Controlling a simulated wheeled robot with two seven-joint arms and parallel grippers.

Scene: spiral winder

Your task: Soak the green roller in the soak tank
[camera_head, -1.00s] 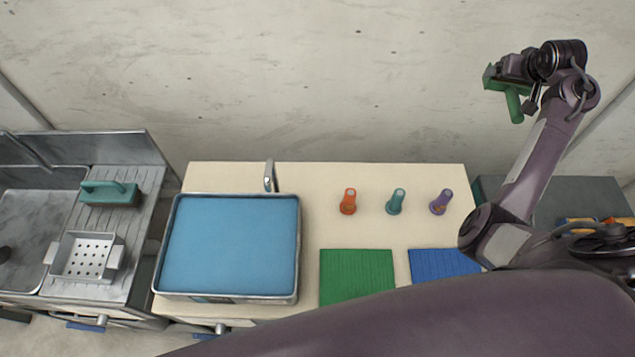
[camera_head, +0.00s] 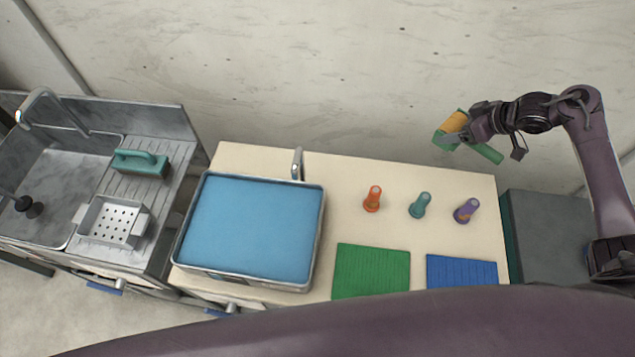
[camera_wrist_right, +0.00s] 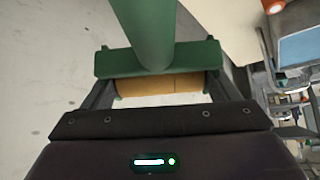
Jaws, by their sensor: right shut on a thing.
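My right gripper (camera_head: 468,130) is raised at the right, in front of the wall and above the back of the table. It is shut on the green roller (camera_head: 487,153), which has a green frame and handle and a yellow-orange part. In the right wrist view the green handle (camera_wrist_right: 145,30) points away and the orange-brown roller part (camera_wrist_right: 160,84) lies between the fingers. The soak tank, taken to be the metal tray of blue liquid (camera_head: 255,228), stands on the left of the table, well apart from the roller. My left gripper is out of view.
A green mat (camera_head: 371,271) and a blue mat (camera_head: 462,271) lie in front. A tap (camera_head: 297,163) rises behind the tray. A sink (camera_head: 60,180) is far left.

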